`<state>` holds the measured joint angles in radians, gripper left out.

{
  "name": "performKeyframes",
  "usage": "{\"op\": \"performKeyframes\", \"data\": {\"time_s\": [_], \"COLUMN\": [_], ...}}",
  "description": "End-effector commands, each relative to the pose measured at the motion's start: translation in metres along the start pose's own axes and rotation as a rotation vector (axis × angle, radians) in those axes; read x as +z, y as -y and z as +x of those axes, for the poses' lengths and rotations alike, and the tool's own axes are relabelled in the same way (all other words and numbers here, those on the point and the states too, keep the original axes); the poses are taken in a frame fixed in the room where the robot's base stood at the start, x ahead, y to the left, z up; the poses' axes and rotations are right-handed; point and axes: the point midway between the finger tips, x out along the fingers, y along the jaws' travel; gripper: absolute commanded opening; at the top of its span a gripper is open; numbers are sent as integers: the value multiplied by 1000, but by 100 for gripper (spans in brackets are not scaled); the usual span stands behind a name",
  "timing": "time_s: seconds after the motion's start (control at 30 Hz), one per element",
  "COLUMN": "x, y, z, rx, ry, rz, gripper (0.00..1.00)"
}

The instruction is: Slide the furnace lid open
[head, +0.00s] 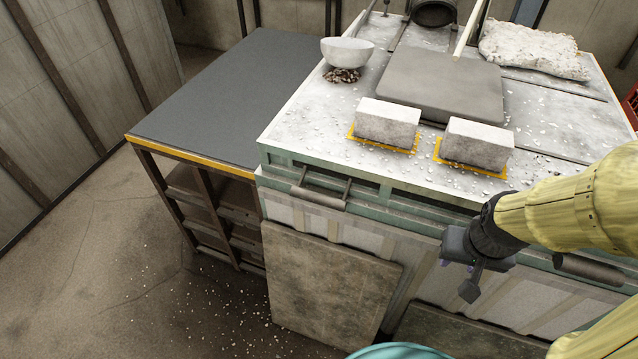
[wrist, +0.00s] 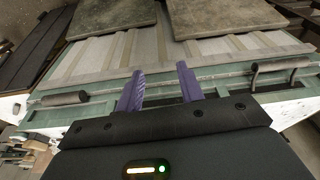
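The furnace (head: 330,240) is a large pale-topped block with a green frame. A flat grey slab (head: 440,82), which looks like the lid, lies on its top; I cannot be sure it is the lid. Two bar handles stick out from the front edge, one at left (head: 318,196) and one at right (head: 592,270); they also show in the wrist view, at left (wrist: 65,98) and right (wrist: 280,67). My gripper (head: 470,278) hangs in front of the furnace's front face. Its purple fingers (wrist: 160,88) are apart with nothing between them, between the two handles in the wrist view.
Two pale bricks (head: 388,122) (head: 478,143) sit on yellow-marked patches before the slab. A white bowl (head: 347,52), a lumpy sack (head: 533,50) and a dark pot (head: 433,12) stand farther back. A bare grey table (head: 230,95) adjoins at left. Stone panels (head: 325,285) lean against the front.

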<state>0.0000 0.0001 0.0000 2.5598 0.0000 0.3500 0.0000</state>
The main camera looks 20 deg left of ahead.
Motion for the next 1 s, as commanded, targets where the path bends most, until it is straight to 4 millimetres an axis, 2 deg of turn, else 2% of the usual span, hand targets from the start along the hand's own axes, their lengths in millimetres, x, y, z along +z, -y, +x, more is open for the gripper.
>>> {"op": "performKeyframes", "data": {"time_s": [0.33,0.47,0.57,0.67,0.8,1.0], "x": [0,-6,-18,-34,-56,-76], "y": [0,9,25,49,88,139], "z": [1,13,34,64,106,155], "rx": [-1,-13,-36,-76,-150,-281], "ry": [-1,-28,-81,-162,-293,-479], "rz": [2,33,102,210,395,650], "gripper": [38,38,38,38,38,38]}}
